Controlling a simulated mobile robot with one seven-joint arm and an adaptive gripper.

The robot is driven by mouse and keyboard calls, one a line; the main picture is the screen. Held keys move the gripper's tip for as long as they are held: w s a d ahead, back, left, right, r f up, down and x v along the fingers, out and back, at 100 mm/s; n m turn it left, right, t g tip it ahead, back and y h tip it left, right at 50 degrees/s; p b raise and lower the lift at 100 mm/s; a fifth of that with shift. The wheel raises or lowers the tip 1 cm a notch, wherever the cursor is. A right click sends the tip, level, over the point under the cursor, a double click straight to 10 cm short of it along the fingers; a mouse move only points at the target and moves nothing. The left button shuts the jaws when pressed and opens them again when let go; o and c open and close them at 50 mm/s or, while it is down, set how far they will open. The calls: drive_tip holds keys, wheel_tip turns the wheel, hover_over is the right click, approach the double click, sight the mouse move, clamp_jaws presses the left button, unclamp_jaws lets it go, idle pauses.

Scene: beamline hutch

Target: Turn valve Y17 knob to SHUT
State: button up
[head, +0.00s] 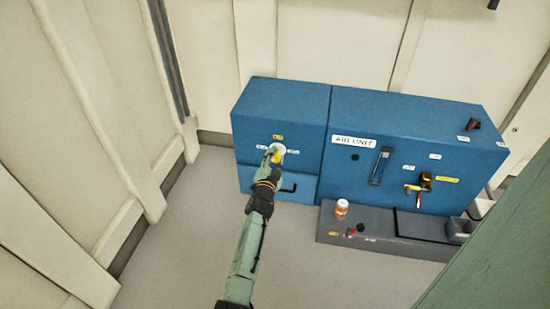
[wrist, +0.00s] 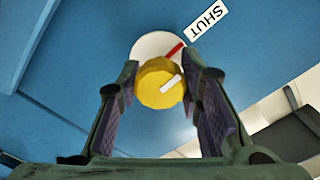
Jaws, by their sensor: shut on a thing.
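The yellow valve knob (wrist: 158,84) sits on a white round plate (wrist: 150,46) on the blue cabinet's front. My gripper (wrist: 162,78) is shut on the knob, one finger on each side. A white line on the knob points up and right, roughly parallel to a red mark (wrist: 174,52) on the plate. That red mark points towards the SHUT label (wrist: 206,19). In the head view my gripper (head: 273,161) reaches the knob on the left cabinet, below a small yellow tag (head: 278,137). The tag's text is too small to read.
A dark handle (head: 289,188) is just below my gripper.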

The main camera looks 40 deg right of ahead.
drive_tip(key=o, duration=1.2)
wheel_tip(320, 180, up, 10)
idle(0.6)
